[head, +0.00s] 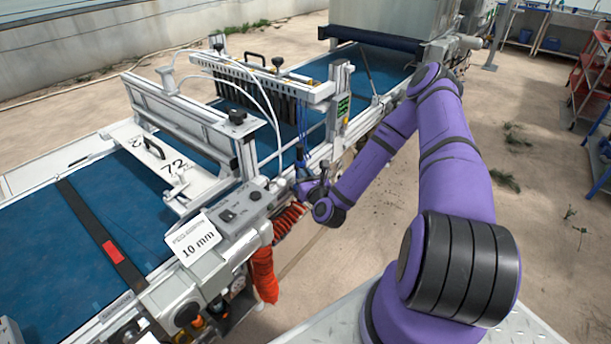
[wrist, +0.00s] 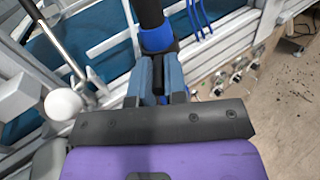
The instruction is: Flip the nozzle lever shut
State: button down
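In the wrist view, my gripper (wrist: 158,62) points at a black upright tube (wrist: 149,12) with a bright blue collar (wrist: 157,39). In the head view, my gripper (head: 304,187) is small at the machine's near side, beside blue parts (head: 301,158) under thin blue tubes (head: 299,117). I cannot make out the nozzle lever for certain; the fingers and wrist may hide part of it.
A white ball knob (wrist: 62,104) on a metal rod stands left of my gripper in the wrist view. A grey control box (head: 235,208), a "10 mm" sign (head: 193,243) and orange coiled hose (head: 264,275) are near it. Open ground (head: 375,215) lies right of the machine.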

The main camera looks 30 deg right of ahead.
jog(key=c, duration=1.1)
grip_release()
jog(key=shift+c, duration=0.2)
jog(key=s+a, duration=0.2)
jog(key=s, duration=0.8)
jog(key=shift+s, duration=0.35)
